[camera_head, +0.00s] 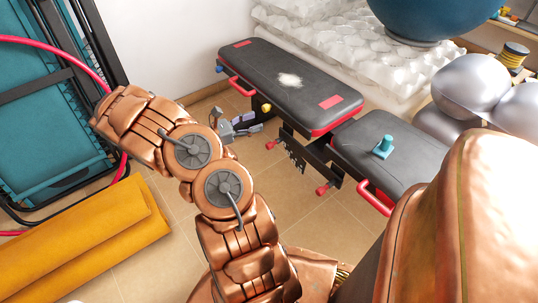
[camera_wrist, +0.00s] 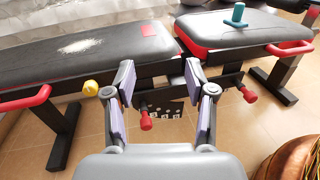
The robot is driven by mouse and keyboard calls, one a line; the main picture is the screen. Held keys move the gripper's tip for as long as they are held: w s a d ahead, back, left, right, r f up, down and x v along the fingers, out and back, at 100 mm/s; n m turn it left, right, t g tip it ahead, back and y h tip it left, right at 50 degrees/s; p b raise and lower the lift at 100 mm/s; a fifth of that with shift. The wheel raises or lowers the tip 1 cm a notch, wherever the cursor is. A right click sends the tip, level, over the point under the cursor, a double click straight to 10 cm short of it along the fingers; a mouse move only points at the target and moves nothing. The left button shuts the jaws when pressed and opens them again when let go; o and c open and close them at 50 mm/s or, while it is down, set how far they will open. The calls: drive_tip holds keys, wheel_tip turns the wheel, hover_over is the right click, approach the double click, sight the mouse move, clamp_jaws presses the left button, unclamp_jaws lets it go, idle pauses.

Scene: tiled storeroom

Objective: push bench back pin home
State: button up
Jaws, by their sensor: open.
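A black workout bench with red trim has a long back pad (camera_head: 290,80) and a shorter seat pad (camera_head: 365,145); both also show in the wrist view. A yellow knob (camera_wrist: 91,88) sits under the back pad's near edge; the head view shows it too (camera_head: 266,107). Two red knobs (camera_wrist: 146,120) (camera_wrist: 249,95) stick out from the dark bracket with holes (camera_wrist: 170,110). I cannot tell which knob is the back pin. My gripper (camera_wrist: 160,76) is open and empty, its fingers pointing at the bench side. The yellow knob lies just left of the left finger.
A teal dumbbell-like object (camera_head: 383,147) stands on the seat pad. Red handles (camera_head: 242,86) (camera_head: 374,197) jut from the bench. White padding (camera_head: 320,45), silver balls (camera_head: 470,85) and a blue ball (camera_head: 430,15) lie behind. A yellow mat (camera_head: 90,240) is at left.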

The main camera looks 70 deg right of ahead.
sight(267, 147)
drive_tip(key=w+d+f+n+t+h+b, duration=0.1)
drive_tip(key=d+f+n+b, duration=0.15)
drive_tip(key=f, duration=0.75)
drive_tip(key=w+d+f+n+t+h+b, duration=0.1)
drive_tip(key=f+n+t+b, duration=0.2)
drive_tip(key=f, duration=0.7)
drive_tip(key=shift+g, duration=0.6)
drive_tip(key=shift+b+x, duration=1.7)
drive_tip(key=shift+x, duration=2.2)
drive_tip(key=shift+a+f, duration=0.1)
drive_tip(key=shift+a, duration=0.05)
clamp_jaws()
